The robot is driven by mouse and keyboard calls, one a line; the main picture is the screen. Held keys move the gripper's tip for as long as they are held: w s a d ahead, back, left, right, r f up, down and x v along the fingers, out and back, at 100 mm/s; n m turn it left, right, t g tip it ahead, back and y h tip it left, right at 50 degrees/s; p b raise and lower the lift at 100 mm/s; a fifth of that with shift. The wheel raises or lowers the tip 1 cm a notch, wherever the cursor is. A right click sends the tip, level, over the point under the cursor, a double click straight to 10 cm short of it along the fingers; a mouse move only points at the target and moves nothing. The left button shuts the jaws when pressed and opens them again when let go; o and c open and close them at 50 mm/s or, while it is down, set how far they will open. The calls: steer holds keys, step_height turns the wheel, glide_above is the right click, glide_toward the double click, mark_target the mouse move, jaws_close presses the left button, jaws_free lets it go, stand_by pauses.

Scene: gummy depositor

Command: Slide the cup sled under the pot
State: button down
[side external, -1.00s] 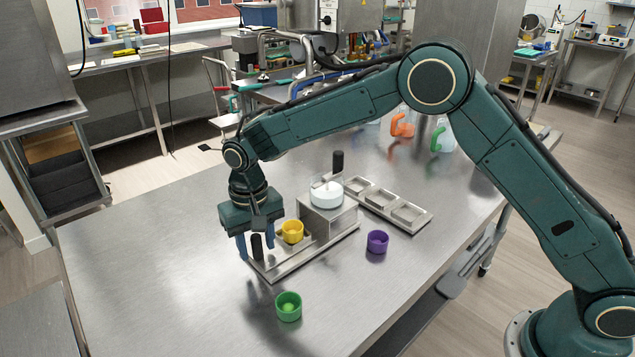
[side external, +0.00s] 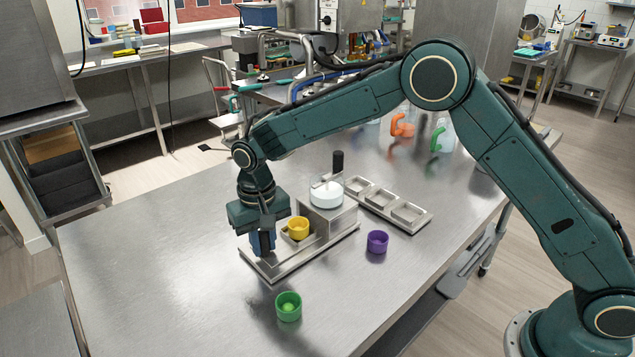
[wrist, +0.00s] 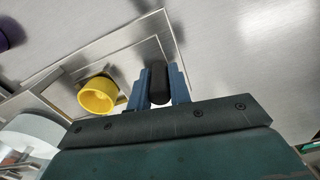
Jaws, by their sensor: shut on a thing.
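My gripper (side external: 263,243) is shut on the black upright handle of the cup sled, and the handle (wrist: 159,82) shows between the two blue fingers in the wrist view. The yellow cup (side external: 298,228) sits on the sled beside the handle, and it also shows in the wrist view (wrist: 98,95). The sled runs in a metal track (side external: 283,270) on the table. The clear pot (side external: 326,193) with white contents stands on a metal block (side external: 329,219) at the track's far right end. The cup is near the block but left of the pot.
A green cup (side external: 288,307) with something green inside stands in front of the track. A purple cup (side external: 377,242) stands to the right. The table's left side is clear.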

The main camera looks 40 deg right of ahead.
mark_target(285, 242)
steer(key=d, duration=0.5)
steer(key=shift+d, duration=0.2)
steer(key=c, duration=1.3)
jaws_free()
steer(key=shift+r, duration=0.2)
step_height(285, 242, up, 14)
steer(key=shift+f, duration=0.2)
